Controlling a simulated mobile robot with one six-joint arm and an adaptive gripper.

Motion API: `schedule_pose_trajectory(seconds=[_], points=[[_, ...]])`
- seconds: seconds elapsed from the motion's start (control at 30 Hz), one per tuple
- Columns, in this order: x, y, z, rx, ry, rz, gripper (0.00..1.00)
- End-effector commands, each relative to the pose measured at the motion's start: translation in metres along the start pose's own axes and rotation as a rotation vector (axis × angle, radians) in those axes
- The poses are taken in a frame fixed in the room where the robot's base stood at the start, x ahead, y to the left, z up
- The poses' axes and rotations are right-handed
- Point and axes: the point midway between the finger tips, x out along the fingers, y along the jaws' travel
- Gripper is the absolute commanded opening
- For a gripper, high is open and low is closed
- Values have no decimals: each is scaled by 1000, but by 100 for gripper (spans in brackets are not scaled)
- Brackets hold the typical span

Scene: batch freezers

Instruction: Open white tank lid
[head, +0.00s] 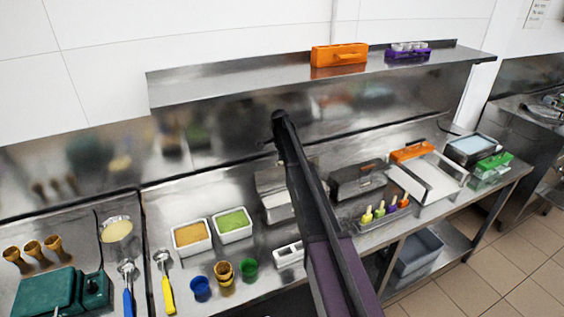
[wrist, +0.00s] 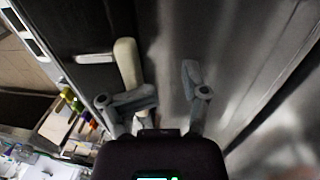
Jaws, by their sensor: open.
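In the head view, a pale box-shaped tank (head: 278,209) stands on the steel counter, partly hidden behind my dark arm. It looks like the white tank, with a grey lid (head: 269,180) over it. In the wrist view my gripper (wrist: 152,88) is open, with its two grey fingers apart and nothing between them. A cream-coloured bar (wrist: 127,66), perhaps the lid's handle, lies just beyond the left finger. I cannot tell whether they touch. My gripper cannot be made out clearly in the head view.
A dark-lidded tank (head: 357,180) stands right of my arm, near several coloured ice pops (head: 379,211). Tubs of orange (head: 190,235) and green (head: 233,224) contents stand left. A steel shelf (head: 230,83) overhangs the back, carrying an orange holder (head: 339,56).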

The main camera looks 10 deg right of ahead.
Motion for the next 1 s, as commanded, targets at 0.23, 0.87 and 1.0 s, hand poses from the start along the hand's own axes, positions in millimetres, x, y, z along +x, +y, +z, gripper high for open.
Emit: schedule_pose_trajectory(seconds=[0.23,0.87,1.0], points=[[0,-2,-1,1,1,1,57],[0,-33,0,0,0,0,57],[0,-40,0,0,0,0,57]])
